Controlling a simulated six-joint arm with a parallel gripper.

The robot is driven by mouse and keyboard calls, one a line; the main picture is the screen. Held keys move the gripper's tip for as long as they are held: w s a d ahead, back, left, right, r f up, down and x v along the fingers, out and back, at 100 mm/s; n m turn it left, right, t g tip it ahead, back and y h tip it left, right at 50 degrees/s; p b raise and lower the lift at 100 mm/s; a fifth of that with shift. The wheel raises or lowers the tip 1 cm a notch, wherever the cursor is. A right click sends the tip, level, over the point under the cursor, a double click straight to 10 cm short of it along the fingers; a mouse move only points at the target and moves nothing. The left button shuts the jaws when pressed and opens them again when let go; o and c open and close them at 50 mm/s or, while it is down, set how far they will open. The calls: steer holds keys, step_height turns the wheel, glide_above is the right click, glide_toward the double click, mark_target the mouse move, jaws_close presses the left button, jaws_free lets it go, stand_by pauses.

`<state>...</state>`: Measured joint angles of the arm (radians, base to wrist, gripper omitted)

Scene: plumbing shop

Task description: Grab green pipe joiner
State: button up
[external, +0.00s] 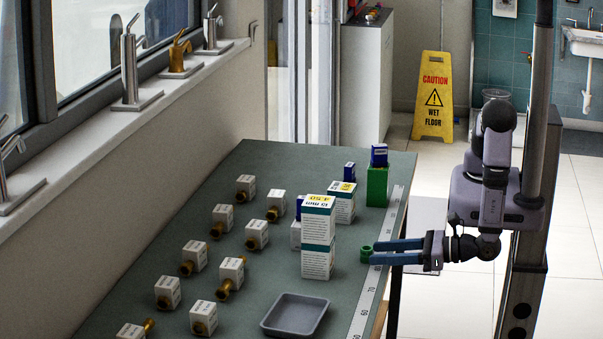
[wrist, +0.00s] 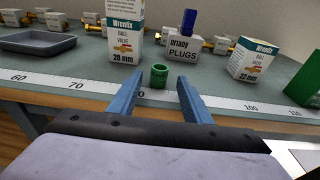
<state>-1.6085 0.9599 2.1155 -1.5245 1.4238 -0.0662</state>
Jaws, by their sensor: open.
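The green pipe joiner (wrist: 158,76) is a short upright ring standing near the table's ruler edge. It also shows in the external view (external: 366,254), just left of my gripper's fingertips. My gripper (external: 372,252) reaches in from the right, low over the table edge, with its blue fingers spread. In the wrist view my gripper (wrist: 159,84) is open and empty, with the joiner centred between and slightly beyond the fingertips. Whether the fingers overlap the joiner in depth is hard to tell.
Stacked white boxes (external: 318,235) stand left of the joiner. A plugs box (wrist: 187,46) with a blue piece on top is behind it. A green box (external: 377,186) stands at the far edge. A grey tray (external: 295,314) lies in front. Several fittings with white labels fill the left side.

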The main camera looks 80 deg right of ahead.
mark_target(366, 253)
steer(key=shift+w+a+f+p, duration=0.15)
steer(key=shift+w+p, duration=0.25)
steer(key=shift+w, duration=0.7)
steer(key=shift+w+d+f+p, duration=0.1)
steer(key=shift+w+p, duration=0.25)
steer(key=shift+w, duration=0.75)
steer(key=shift+c, duration=0.2)
steer(key=c, duration=1.1)
steer(key=shift+o, duration=0.2)
steer(key=shift+r, duration=0.1)
step_height(366, 253, up, 10)
steer(key=b, duration=0.1)
